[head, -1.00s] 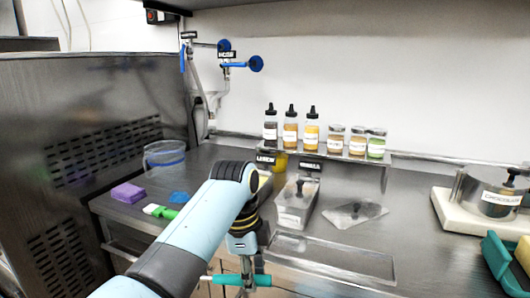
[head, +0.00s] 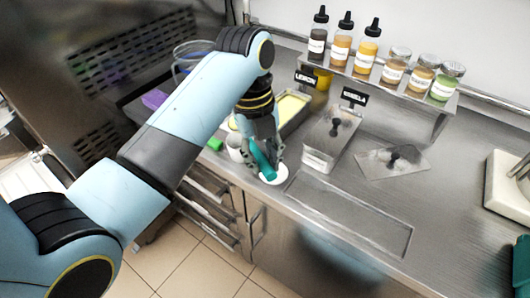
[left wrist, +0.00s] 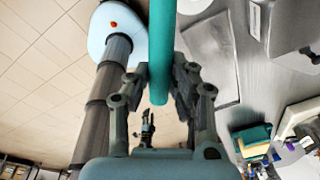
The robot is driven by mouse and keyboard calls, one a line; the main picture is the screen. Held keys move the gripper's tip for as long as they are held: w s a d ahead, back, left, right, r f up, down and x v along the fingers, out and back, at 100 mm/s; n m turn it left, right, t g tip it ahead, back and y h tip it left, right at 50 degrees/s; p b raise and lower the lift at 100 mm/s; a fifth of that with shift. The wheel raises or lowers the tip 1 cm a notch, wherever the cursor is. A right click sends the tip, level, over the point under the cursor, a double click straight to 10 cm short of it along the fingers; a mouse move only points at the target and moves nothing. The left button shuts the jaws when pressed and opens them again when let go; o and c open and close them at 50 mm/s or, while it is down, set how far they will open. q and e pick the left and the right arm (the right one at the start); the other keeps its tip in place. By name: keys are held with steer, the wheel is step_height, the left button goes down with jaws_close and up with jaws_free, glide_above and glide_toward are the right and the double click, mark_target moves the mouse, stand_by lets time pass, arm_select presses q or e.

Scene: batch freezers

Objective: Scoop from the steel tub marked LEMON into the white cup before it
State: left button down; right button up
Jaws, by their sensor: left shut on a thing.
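My left gripper (head: 262,140) is shut on the teal handle (head: 264,158) of a scoop, which also shows between the fingers in the left wrist view (left wrist: 162,50). The handle slants down in front of a round white cup (head: 273,177) near the counter's front edge. The scoop's head is hidden, and I cannot tell whether it is in the cup. The LEMON tub (head: 308,91) is steel with pale yellow contents, behind the gripper, which hides its near end. Its black LEMON sign (head: 306,78) stands at its far end.
A second steel tub (head: 321,155) stands right of the LEMON tub, with a lid (head: 392,161) beside it. Another white container (head: 235,147) is left of the gripper. Bottles and jars (head: 367,45) line the shelf behind. A recessed tray (head: 350,215) leaves bare counter at front.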

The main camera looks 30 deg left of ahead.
arm_select(q)
steer(key=shift+s+a+f+m+t+h+b, duration=0.4)
steer(key=shift+t+h+b, duration=1.4)
steer(key=shift+b, duration=2.95)
steer(key=shift+s+a+f+t+h+b, duration=0.2)
steer(key=shift+s+f+t+h+b, duration=0.35)
steer(key=shift+t+h+b, duration=2.7)
steer(key=shift+s+a+f+m+t+y+b, duration=0.25)
steer(key=shift+s+f+t+y+b, duration=0.5)
steer(key=shift+b, duration=5.5)
arm_select(e)
step_height(320, 180, down, 29)
steer(key=s, duration=0.1)
steer(key=shift+s, duration=0.2)
arm_select(q)
steer(key=shift+w+a+r+h, duration=0.1)
steer(key=shift+w+r+h, duration=0.15)
steer(key=shift+w+h, duration=0.1)
